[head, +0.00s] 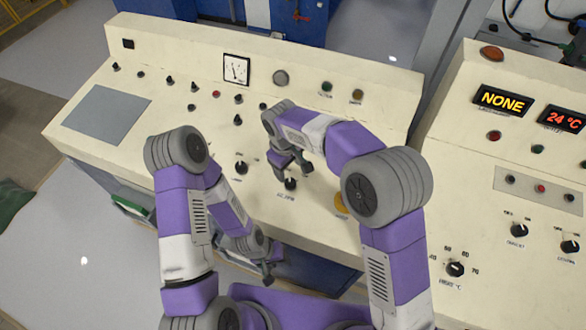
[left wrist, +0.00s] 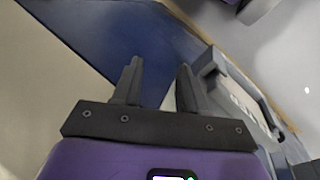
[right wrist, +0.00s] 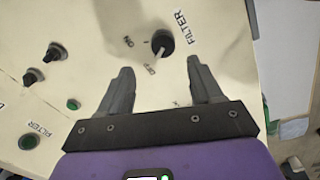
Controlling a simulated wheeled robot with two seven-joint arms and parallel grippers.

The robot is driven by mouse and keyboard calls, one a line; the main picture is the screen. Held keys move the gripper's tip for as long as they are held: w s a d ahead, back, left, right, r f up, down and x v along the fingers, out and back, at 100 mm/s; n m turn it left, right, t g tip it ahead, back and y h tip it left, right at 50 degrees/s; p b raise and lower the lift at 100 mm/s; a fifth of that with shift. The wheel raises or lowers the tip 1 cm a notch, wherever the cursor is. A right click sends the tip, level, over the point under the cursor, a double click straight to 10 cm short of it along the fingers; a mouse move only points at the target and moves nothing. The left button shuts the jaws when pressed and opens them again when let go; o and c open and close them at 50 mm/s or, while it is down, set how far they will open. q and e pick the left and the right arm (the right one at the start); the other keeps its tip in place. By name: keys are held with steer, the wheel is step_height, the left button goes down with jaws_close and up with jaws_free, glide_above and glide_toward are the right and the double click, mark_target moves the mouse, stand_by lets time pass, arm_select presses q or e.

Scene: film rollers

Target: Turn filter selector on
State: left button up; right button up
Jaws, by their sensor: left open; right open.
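The filter selector is a black knob with a pale pointer mark. It shows in the right wrist view (right wrist: 160,42), beyond the fingertips, with a FILTER label to its right, an ON mark to its left and another mark below. The pointer is angled towards the lower mark. In the head view a black knob (head: 290,184), seemingly the same one, sits just below my right gripper (head: 293,166). My right gripper, also in its wrist view (right wrist: 158,78), is open and empty. My left gripper (head: 267,274) is open and empty in front of the console's lower edge.
The cream console (head: 200,70) carries several knobs and buttons, with another black knob (head: 241,168) left of the selector and a yellow button (head: 341,203) to the right. A second panel with a NONE display (head: 503,98) stands at right.

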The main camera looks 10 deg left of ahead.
mark_target(290, 182)
arm_select(q)
steer(key=shift+s+f, duration=0.2)
steer(key=shift+s, duration=0.15)
arm_select(e)
steer(key=shift+s+d+f, duration=0.1)
steer(key=shift+f, duration=1.6)
steer(key=shift+s+d+f, duration=0.1)
steer(key=shift+f, duration=1.6)
steer(key=shift+w, duration=0.1)
steer(key=c, duration=1.1)
arm_select(q)
steer(key=shift+b, duration=0.3)
arm_select(e)
steer(key=shift+o, duration=0.2)
arm_select(q)
steer(key=shift+f, duration=0.15)
arm_select(e)
steer(key=shift+m, duration=0.3)
steer(key=m+b, duration=0.1)
steer(key=m, duration=0.3)
steer(key=shift+m, duration=0.4)
steer(key=m, duration=0.3)
arm_select(q)
steer(key=shift+f, duration=0.55)
arm_select(e)
steer(key=shift+m, duration=1.7)
